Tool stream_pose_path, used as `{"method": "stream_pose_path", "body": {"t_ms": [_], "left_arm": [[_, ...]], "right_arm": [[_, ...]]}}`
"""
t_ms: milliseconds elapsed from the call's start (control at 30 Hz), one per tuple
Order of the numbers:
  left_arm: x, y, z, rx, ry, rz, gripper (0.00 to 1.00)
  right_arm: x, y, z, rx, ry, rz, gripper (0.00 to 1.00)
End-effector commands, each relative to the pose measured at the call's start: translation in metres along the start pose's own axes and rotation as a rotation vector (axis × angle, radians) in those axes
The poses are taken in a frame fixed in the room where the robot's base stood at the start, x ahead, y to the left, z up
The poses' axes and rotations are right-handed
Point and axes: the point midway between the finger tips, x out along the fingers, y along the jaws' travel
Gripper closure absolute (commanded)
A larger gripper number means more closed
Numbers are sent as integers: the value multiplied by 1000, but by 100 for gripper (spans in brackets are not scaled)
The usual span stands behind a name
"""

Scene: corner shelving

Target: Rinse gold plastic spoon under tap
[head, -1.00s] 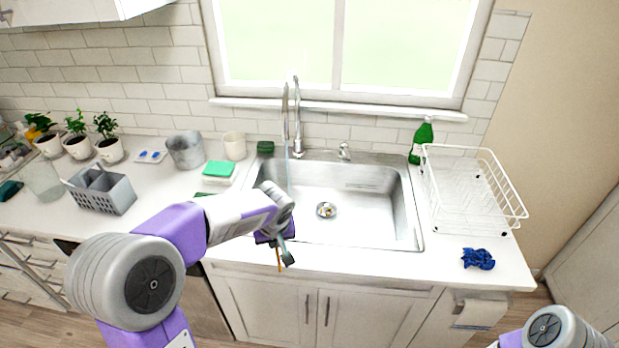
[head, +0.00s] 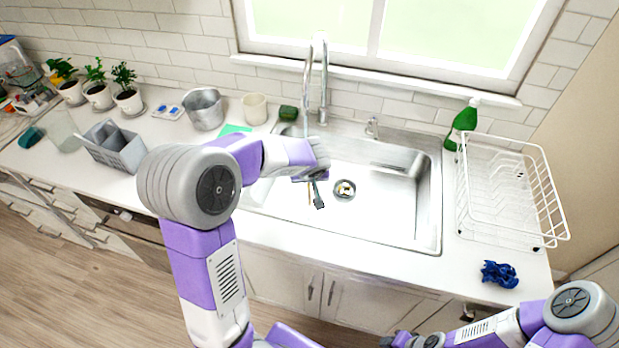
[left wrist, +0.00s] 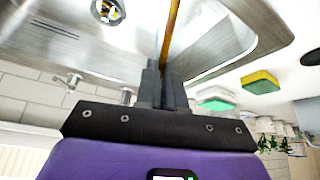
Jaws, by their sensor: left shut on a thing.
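My left gripper (head: 318,193) is over the left part of the sink (head: 415,215), with its fingers pointing down. In the left wrist view the fingers (left wrist: 163,85) are closed around a thin gold-orange handle, the gold plastic spoon (left wrist: 172,30). Its far end is out of that view; in the head view only a small sliver of the spoon (head: 309,187) shows. The tap (head: 324,85) rises behind the sink, and my left arm hides the area below its spout. My right gripper (head: 396,340) is low at the bottom edge, its fingers unclear.
A white dish rack (head: 505,190) and a green bottle (head: 462,125) stand right of the sink. A blue cloth (head: 498,274) lies in front. Left are a metal pot (head: 204,108), white cup (head: 254,108), grey caddy (head: 118,150) and potted plants (head: 97,92). A drain (head: 344,189) is in the basin.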

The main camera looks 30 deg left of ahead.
Motion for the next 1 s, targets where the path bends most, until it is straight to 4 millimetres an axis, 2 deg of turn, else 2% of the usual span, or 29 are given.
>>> {"method": "stream_pose_path", "body": {"t_ms": [600,1000], "left_arm": [[38,0,-49,1,-2,-2,100],[62,1,-74,-1,0,0,100]], "right_arm": [[-51,-19,2,0,1,0,59],[-56,-21,2,0,0,0,59]]}}
